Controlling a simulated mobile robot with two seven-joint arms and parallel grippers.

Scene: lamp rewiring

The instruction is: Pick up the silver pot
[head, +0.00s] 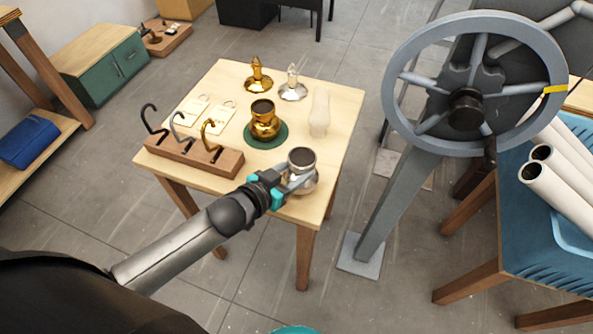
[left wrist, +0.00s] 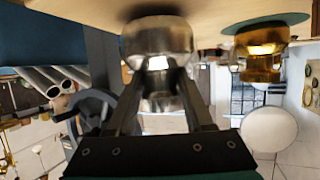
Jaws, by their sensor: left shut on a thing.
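The silver pot (head: 302,161) is at the front right of the small wooden table, upright with its dark open mouth facing up. My left gripper (head: 293,180) reaches it from the front left and is shut on its body. In the left wrist view the pot (left wrist: 158,38) sits between the two fingers (left wrist: 160,90), and the picture is upside down. I cannot tell whether the pot touches the tabletop. My right gripper is not in view.
A gold pot (head: 264,122) stands on a green round mat (head: 283,137) behind. A wooden block (head: 190,157) with several hooks is at left. A gold lid (head: 258,76), a silver lid (head: 292,86) and a pale glass (head: 319,113) stand farther back. A large wheel (head: 401,84) rises at right.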

